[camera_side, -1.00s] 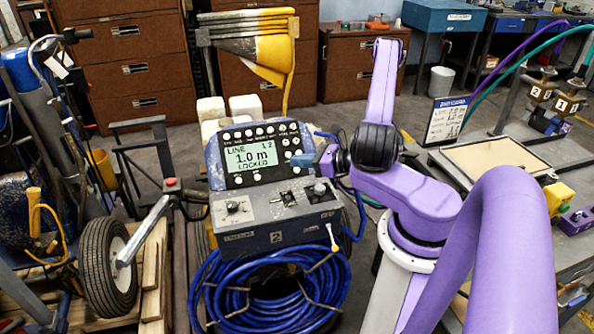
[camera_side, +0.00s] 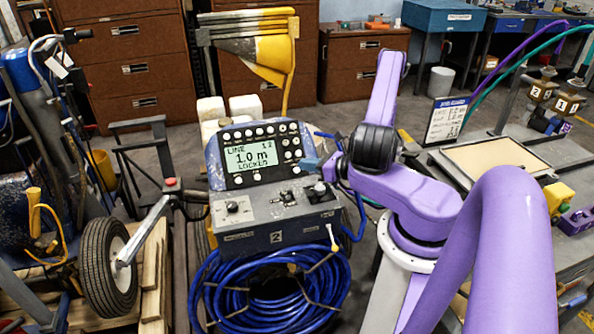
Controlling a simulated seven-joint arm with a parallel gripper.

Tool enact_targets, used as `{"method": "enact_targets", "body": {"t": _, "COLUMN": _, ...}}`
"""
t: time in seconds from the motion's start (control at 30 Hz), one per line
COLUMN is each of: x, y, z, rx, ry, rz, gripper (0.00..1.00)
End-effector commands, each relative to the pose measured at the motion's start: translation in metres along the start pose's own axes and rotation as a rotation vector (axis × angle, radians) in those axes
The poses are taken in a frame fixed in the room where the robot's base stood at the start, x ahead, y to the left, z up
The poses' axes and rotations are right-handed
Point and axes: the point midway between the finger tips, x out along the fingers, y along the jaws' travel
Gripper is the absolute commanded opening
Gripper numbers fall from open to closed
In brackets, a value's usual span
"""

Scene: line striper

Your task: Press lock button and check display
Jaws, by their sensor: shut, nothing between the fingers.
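The line striper's control panel (camera_side: 213,158) stands in the middle, with a lit display (camera_side: 249,158) reading "LINE 1 2", "1.0 m" and what looks like "LOCKED". Round buttons (camera_side: 293,141) run along the top and right of the display. I cannot tell which is the lock button. Whether the tip touches the panel is too small to tell.
Below the panel is a grey box (camera_side: 262,240) with knobs and a switch, above a coiled blue hose (camera_side: 205,285). A wheel (camera_side: 104,270) and metal frame stand left. A workbench (camera_side: 580,235) with a sign (camera_side: 446,121) is at the right.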

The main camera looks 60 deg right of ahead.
Motion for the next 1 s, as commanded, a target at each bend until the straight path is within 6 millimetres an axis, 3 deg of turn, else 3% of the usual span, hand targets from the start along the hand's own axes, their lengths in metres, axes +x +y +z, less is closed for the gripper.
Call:
{"method": "enact_targets", "body": {"t": 0.5, "x": 0.041, "y": -0.029, "z": -0.030, "rx": 0.000, "ry": 0.000, "rz": 0.001, "gripper": 0.00}}
{"method": "enact_targets", "body": {"t": 1.0, "x": 0.046, "y": -0.033, "z": -0.033, "rx": 0.001, "ry": 0.000, "rz": 0.001, "gripper": 0.00}}
